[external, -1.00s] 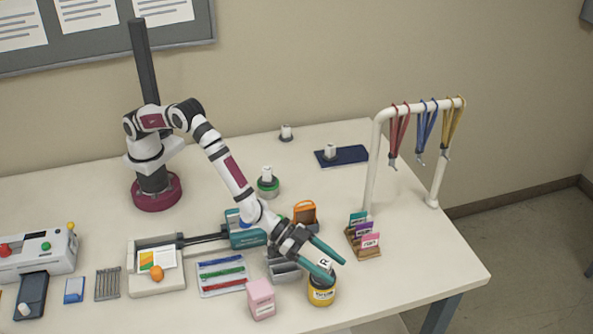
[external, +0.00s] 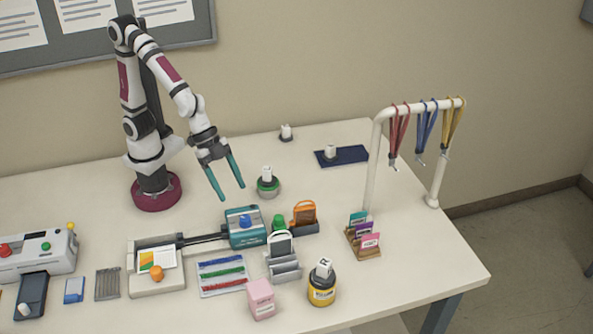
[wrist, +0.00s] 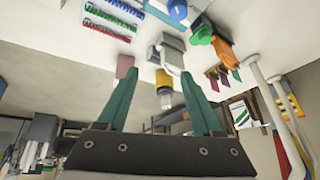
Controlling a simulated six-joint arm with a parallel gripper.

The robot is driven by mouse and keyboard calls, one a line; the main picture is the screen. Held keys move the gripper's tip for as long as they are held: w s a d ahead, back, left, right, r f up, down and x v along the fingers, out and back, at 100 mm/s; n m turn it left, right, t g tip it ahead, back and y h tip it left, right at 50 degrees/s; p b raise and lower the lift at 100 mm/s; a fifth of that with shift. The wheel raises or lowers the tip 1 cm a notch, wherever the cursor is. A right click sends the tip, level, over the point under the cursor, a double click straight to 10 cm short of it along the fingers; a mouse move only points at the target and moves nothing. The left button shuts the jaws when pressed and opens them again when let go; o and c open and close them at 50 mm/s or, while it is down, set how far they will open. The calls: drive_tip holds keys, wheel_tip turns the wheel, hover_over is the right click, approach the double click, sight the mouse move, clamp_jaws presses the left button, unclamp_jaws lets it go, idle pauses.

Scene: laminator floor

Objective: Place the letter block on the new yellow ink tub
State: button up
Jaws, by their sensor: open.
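The white letter block (external: 323,267) stands on top of the yellow ink tub (external: 321,291), which has a dark rim, near the table's front edge. In the wrist view the yellow tub (wrist: 163,82) and the pale block (wrist: 166,101) show between my fingers, some way off. My gripper (external: 226,192) is open and empty, raised above the back of the table, well away from the tub. It also shows in the wrist view (wrist: 160,95) with its two teal fingers apart.
A white block on a green-rimmed holder (external: 268,186) stands near my gripper. Grey stepped holder (external: 283,262), pink box (external: 261,298) and card rack (external: 364,237) surround the tub. A white lanyard frame (external: 372,160) stands at right. The table's right front is clear.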

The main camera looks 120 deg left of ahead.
drive_tip(key=s+a+m+g+y, duration=0.1)
drive_tip(key=s+a+g, duration=0.2)
drive_tip(key=s, duration=0.9)
drive_tip(key=s+a+r+m+g+y, duration=0.1)
drive_tip(key=s+a+g, duration=0.2)
drive_tip(key=s, duration=0.9)
drive_tip(key=shift+a+r+y, duration=0.25)
drive_tip(key=shift+a+y, duration=0.15)
drive_tip(key=shift+a, duration=0.5)
